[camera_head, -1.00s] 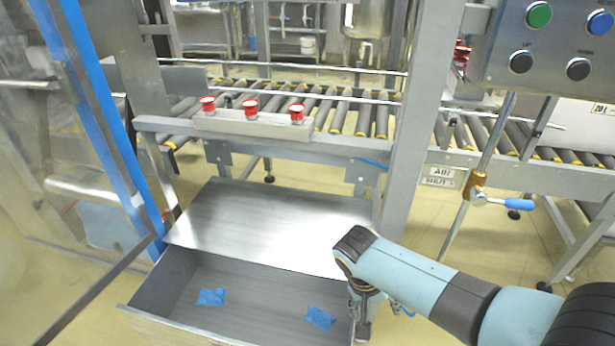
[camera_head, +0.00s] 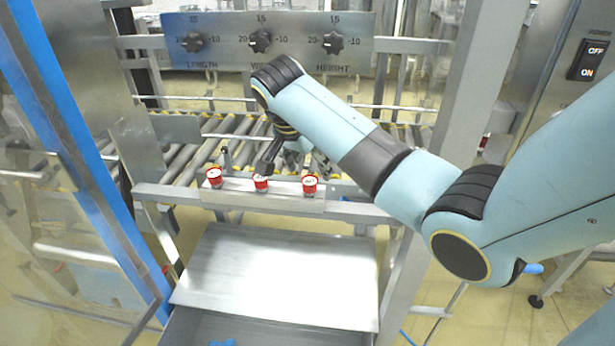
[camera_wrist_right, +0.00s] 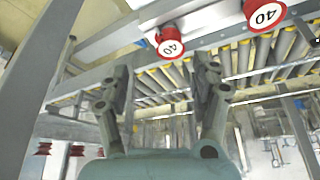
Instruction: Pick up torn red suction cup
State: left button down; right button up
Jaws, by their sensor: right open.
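Three red cups with white tops stand in a row on a metal ledge: a left cup (camera_head: 214,177), a middle cup (camera_head: 261,183) and a right cup (camera_head: 310,185). I cannot tell from these frames which is torn. My right gripper (camera_head: 293,166) is open and empty above and behind the ledge, near the middle and right cups. In the right wrist view, a red cup marked 40 (camera_wrist_right: 169,44) lies beyond the gap between the open fingers (camera_wrist_right: 163,70). Another cup marked 40 (camera_wrist_right: 265,14) is at the upper right. My left gripper is not in view.
A roller conveyor (camera_head: 180,165) runs behind the ledge (camera_head: 235,196). A panel with three knobs (camera_head: 262,40) stands behind my right arm. A metal plate (camera_head: 275,275) and an open bin (camera_head: 260,330) are below. A post (camera_head: 480,90) stands right. Red bellows (camera_wrist_right: 43,148) show at lower left in the wrist view.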

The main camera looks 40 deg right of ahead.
aim_at(310, 180)
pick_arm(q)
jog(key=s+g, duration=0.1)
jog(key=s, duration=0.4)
pick_arm(e)
jog(key=shift+w+d+f, duration=0.1)
jog(key=shift+w+f, duration=0.15)
jog(key=shift+f, duration=0.2)
jog(key=shift+w+d+f, duration=0.1)
jog(key=shift+w+f, duration=0.15)
jog(key=shift+f, duration=0.2)
jog(key=x, duration=0.4)
jog(key=shift+w+d+f, duration=0.1)
jog(key=shift+w+f, duration=0.15)
jog(key=shift+f, duration=0.3)
jog(key=shift+c, duration=1.7)
jog(key=c, duration=0.9)
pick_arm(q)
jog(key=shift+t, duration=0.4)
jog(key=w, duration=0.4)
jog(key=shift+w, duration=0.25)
pick_arm(e)
jog(key=shift+c, duration=0.3)
